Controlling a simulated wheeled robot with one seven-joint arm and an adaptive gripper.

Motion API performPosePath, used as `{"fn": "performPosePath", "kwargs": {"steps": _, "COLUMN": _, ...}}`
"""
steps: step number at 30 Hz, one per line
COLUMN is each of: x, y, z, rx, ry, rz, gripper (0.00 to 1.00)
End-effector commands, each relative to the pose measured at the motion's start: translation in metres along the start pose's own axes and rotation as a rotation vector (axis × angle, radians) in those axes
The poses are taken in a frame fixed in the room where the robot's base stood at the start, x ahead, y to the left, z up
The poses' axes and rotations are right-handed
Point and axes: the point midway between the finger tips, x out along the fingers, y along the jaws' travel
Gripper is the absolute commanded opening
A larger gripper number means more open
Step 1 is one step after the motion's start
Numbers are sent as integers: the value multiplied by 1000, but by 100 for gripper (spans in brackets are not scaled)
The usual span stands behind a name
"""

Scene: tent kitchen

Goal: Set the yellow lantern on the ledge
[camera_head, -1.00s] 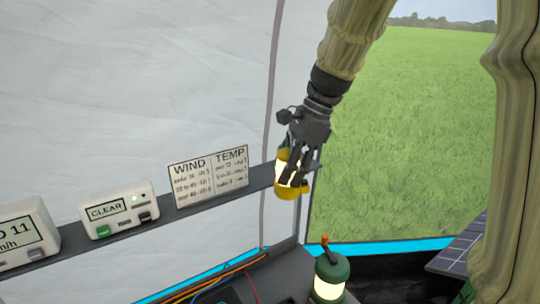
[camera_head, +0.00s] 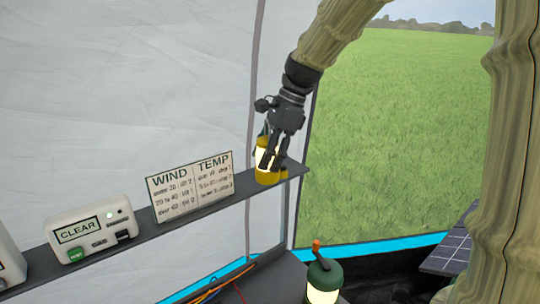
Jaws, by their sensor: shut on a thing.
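The yellow lantern (camera_head: 263,160) is upright at the right end of the dark ledge (camera_head: 228,192), with a glowing pale body and a yellow base. My gripper (camera_head: 272,152) comes down from above and is shut on the lantern, its dark fingers covering part of its right side. The lantern's base appears to be at the ledge's top surface; I cannot tell whether it rests its full weight there.
A WIND and TEMP card (camera_head: 190,186) stands on the ledge left of the lantern. A white CLEAR device (camera_head: 92,230) stands further left. A green lantern (camera_head: 323,279) is below on a dark surface. A solar panel (camera_head: 447,245) is at right.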

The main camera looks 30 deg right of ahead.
Motion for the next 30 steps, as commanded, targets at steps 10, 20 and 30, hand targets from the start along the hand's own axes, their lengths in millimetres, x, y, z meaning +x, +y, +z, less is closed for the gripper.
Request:
{"fn": "performPosePath", "kwargs": {"steps": 10, "x": -2, "y": -34, "z": -10, "rx": 0, "ry": -2, "rz": 0, "gripper": 2}}
{"fn": "performPosePath", "kwargs": {"steps": 20, "x": -3, "y": -87, "z": -28, "rx": 0, "ry": -1, "rz": 1, "gripper": 2}}
{"fn": "performPosePath", "kwargs": {"steps": 30, "x": 5, "y": -98, "z": -36, "rx": 0, "ry": -1, "rz": 1, "gripper": 2}}
